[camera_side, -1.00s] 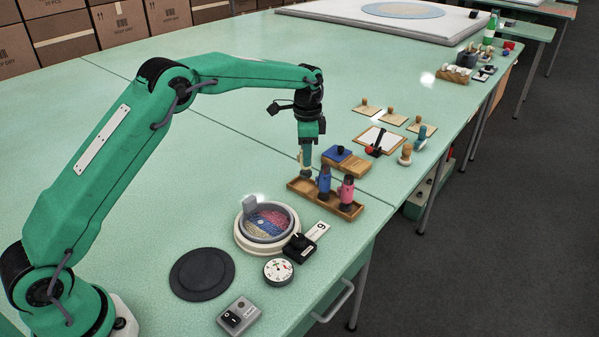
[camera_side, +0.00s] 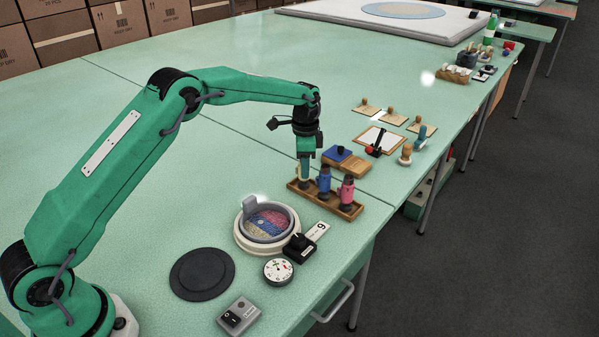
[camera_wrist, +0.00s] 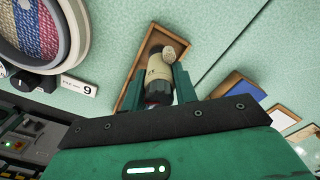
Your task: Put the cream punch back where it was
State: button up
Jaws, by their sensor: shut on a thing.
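The cream punch (camera_wrist: 160,68) is between the jaws of my gripper (camera_wrist: 163,88) in the wrist view. In the side view my gripper (camera_side: 303,176) is low at the left end of the wooden rack (camera_side: 333,203), with the punch mostly hidden by the jaws. The blue punch (camera_side: 324,180) and the pink punch (camera_side: 346,190) stand upright in the rack to the right of my gripper. The rack also shows behind the cream punch in the wrist view (camera_wrist: 151,42). I cannot tell whether the punch's lower end touches the rack.
A round bowl with coloured contents (camera_side: 267,222) stands left of the rack, near a label with a 9 (camera_side: 317,231). A blue pad (camera_side: 337,153) and a wooden block (camera_side: 347,165) lie just behind the rack.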

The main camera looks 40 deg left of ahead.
jog(key=shift+f, duration=0.15)
jog(key=o, duration=0.9)
notch_tip(320, 180, up, 12)
jog(key=shift+r, duration=0.15)
dwell(0.8)
